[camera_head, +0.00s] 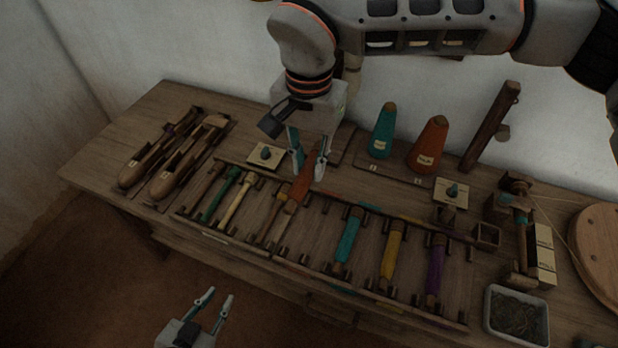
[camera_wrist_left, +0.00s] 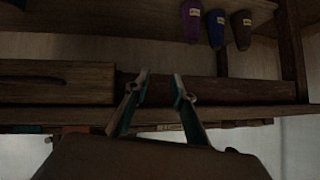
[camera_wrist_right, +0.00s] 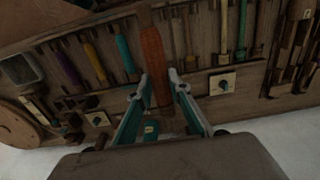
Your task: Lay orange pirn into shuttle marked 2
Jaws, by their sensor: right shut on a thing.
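My right gripper (camera_head: 308,168) is shut on the orange pirn (camera_head: 299,190), which slants between its fingers above the pirn rack. The pirn also shows between the fingers in the right wrist view (camera_wrist_right: 152,60). Two wooden boat-shaped shuttles lie side by side at the table's left end: an outer shuttle (camera_head: 147,160) and an inner shuttle (camera_head: 181,168). Each has a small pale mark near its front end, too small to read surely. The held pirn is to the right of both, apart from them. My left gripper (camera_head: 207,308) is open and empty, low before the table.
The rack holds a green pirn (camera_head: 217,199), a teal pirn (camera_head: 348,237), a yellow pirn (camera_head: 391,250) and a purple pirn (camera_head: 434,264). Teal (camera_head: 382,131) and orange (camera_head: 427,144) cones stand behind. A pale plate with a knob (camera_head: 264,157) lies between shuttles and gripper.

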